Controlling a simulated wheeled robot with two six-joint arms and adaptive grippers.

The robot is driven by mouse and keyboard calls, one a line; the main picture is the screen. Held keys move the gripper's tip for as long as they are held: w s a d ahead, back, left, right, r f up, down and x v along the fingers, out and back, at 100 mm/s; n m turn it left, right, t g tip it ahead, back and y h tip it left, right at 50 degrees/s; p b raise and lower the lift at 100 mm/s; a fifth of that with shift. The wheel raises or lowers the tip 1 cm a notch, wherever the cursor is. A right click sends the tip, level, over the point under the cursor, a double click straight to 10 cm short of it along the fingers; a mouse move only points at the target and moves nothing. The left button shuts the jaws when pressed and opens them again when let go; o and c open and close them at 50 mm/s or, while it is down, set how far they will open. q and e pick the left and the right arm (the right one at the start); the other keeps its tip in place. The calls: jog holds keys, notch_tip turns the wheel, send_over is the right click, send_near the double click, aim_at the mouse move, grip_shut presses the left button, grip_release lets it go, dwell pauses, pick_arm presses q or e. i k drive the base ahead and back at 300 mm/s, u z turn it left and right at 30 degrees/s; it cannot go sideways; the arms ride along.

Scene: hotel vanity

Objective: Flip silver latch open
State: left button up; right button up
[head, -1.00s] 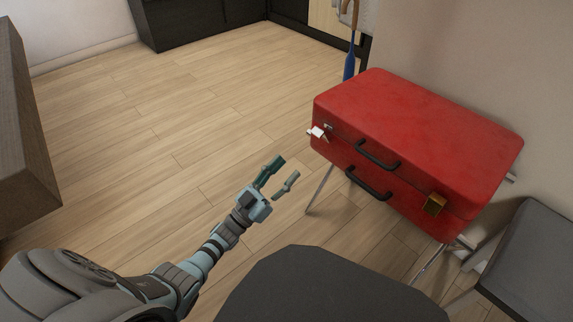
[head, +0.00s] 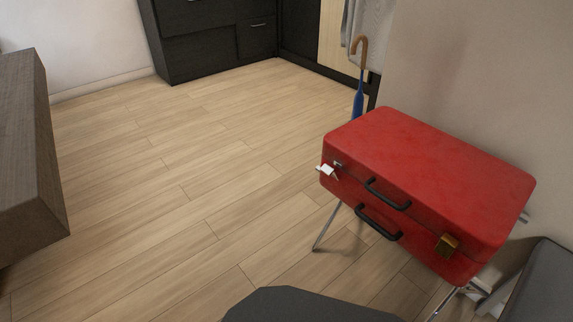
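The red suitcase (head: 430,180) lies shut on a metal-legged stand at the right of the head view. The silver latch (head: 328,170) is at the left end of its front face; a pale flap sticks out from it. A gold latch (head: 447,244) is at the right end of the same face. Two black handles, an upper one (head: 387,195) and a lower one (head: 378,222), sit between the latches. Neither of my grippers is in view.
A blue umbrella (head: 358,100) with a wooden handle hangs behind the suitcase. A grey seat-like object (head: 545,285) stands at the lower right. A wooden block of furniture (head: 30,160) is at the left. The wood floor (head: 190,190) between is clear.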

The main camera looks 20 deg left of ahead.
aim_at(327, 170)
jog(key=u, duration=1.35)
jog(key=i, duration=1.45)
jog(key=z, duration=2)
